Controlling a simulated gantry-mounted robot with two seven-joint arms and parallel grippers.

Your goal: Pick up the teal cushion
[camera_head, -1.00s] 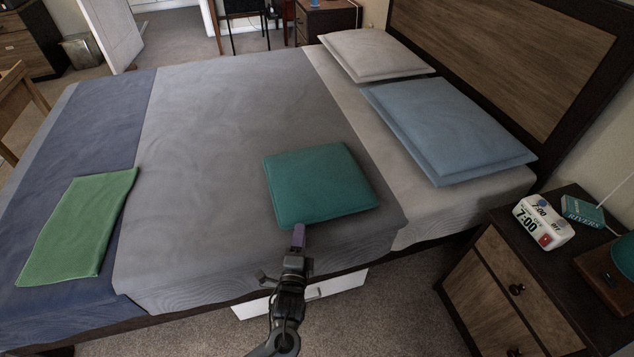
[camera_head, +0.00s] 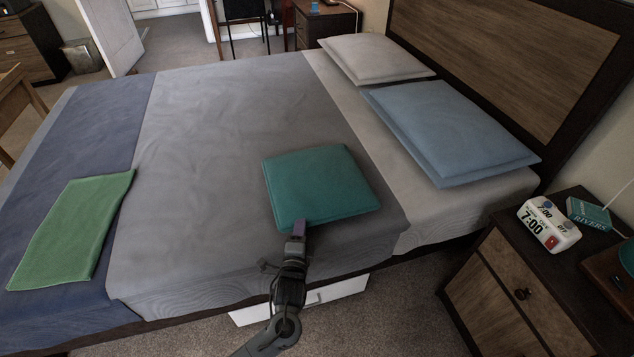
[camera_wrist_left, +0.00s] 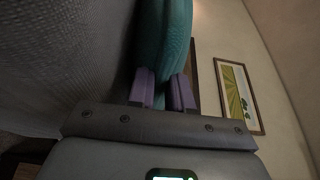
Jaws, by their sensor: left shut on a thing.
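The teal cushion (camera_head: 320,185) lies on the grey bedspread near the front edge of the bed. My left gripper (camera_head: 297,230) meets the cushion's near edge. In the left wrist view the purple fingers (camera_wrist_left: 163,92) stand on both sides of the cushion (camera_wrist_left: 163,40), shut on its edge. The cushion's underside is hidden, so I cannot tell in the head view whether that edge is off the bed. My right gripper is not in view.
A green folded cloth (camera_head: 72,230) lies on the bed at the left. A blue pillow (camera_head: 450,130) and a pale pillow (camera_head: 375,58) lie by the headboard. A nightstand (camera_head: 500,275) with a clock (camera_head: 548,225) stands at the right. The middle of the bed is clear.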

